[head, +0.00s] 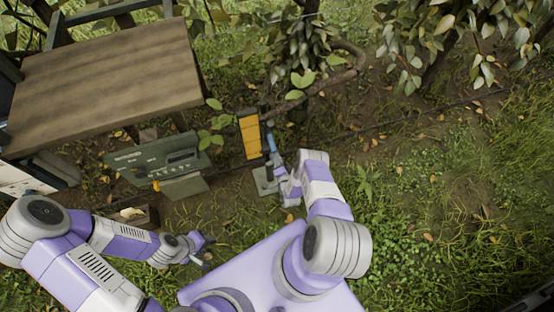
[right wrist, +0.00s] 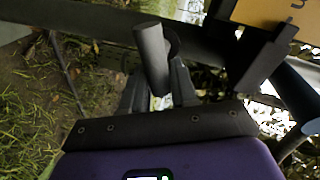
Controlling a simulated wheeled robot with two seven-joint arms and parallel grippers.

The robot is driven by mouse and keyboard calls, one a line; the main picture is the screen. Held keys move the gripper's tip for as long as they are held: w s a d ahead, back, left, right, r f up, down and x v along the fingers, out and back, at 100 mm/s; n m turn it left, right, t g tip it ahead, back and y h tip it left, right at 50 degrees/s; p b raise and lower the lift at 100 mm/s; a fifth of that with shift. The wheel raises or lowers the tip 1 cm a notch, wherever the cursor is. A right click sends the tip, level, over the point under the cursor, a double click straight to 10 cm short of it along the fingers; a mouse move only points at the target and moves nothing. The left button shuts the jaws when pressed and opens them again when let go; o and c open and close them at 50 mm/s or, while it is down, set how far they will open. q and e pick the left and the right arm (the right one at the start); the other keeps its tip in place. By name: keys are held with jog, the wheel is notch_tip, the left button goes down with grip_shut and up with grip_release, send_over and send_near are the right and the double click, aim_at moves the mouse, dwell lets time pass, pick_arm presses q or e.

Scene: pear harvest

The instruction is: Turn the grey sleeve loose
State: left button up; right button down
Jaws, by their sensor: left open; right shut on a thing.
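The grey sleeve (right wrist: 152,58) is a short grey cylinder, tilted in the right wrist view, with a darker round part just behind it. My right gripper (right wrist: 158,88) is shut on it, with the fingers reaching up to its lower end. In the head view my right gripper (head: 273,173) is beside a post with a blue pipe, low over a grey base plate (head: 262,184); the sleeve is too small to make out there. My left gripper (head: 208,251) is open and empty, low at the left of my base.
An orange panel (head: 250,134) stands just behind my right gripper; a blue pipe (head: 271,142) runs beside it. A green panel box (head: 160,160) and a wooden table (head: 105,80) are at the left. Branches hang above. Grass at the right is open.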

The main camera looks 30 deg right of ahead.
jog(key=shift+f+m+y, duration=0.2)
jog(key=shift+m, duration=0.6)
jog(key=shift+f+m+y, duration=0.2)
jog(key=shift+m, duration=0.6)
jog(key=c, duration=1)
grip_release()
jog(key=shift+c, duration=0.2)
jog(key=shift+s, duration=0.15)
jog(key=p+v, duration=0.2)
jog(key=v, duration=0.5)
jog(key=shift+s+p, duration=0.15)
jog(key=shift+p, duration=0.25)
